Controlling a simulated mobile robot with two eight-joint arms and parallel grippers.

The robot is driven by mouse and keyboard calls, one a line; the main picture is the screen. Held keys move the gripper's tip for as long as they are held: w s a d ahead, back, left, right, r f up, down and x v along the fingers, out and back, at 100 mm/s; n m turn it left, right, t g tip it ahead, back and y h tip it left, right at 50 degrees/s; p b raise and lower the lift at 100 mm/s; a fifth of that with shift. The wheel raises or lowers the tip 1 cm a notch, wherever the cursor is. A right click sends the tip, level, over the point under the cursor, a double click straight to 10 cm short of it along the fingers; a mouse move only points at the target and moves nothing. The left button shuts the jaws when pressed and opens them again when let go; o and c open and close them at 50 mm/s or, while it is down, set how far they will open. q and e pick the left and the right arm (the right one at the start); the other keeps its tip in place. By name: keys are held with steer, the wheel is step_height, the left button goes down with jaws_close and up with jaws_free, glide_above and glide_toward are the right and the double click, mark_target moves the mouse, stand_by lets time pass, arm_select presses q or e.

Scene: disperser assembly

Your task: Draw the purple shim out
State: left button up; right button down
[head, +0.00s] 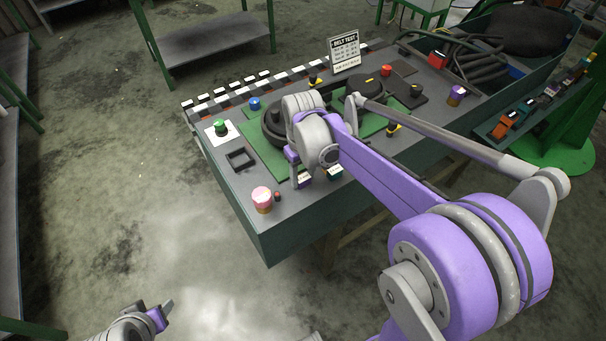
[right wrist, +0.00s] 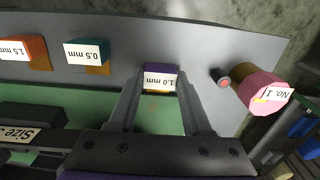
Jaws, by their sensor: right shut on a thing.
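The purple shim (right wrist: 161,71), labelled "1.0 mm", sits between the two fingertips of my right gripper (right wrist: 158,92) in the right wrist view. The fingers are shut on it, one on each side. In the head view the purple shim (head: 305,181) shows partly at the table's front edge, with my right gripper (head: 299,176) over it and hiding some of it. My left gripper (head: 163,312) is at the bottom left of the head view, away from the table; its finger opening is unclear.
A teal "0.5 mm" shim (right wrist: 88,51) and an orange "1.5 mm" shim (right wrist: 22,48) stand beside it. A pink "NO. 1" cylinder (right wrist: 262,90) and a small red-topped button (right wrist: 221,77) are on the other side. A black square tray (head: 240,159) lies farther left.

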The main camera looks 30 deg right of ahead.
steer(key=shift+s+d, duration=0.1)
steer(key=shift+s, duration=1.35)
steer(key=c, duration=0.6)
jaws_free()
steer(key=shift+c, duration=0.2)
steer(key=o, duration=0.3)
steer(key=shift+s, duration=0.1)
steer(key=shift+r, duration=0.35)
step_height(320, 180, up, 10)
steer(key=shift+r, duration=0.1)
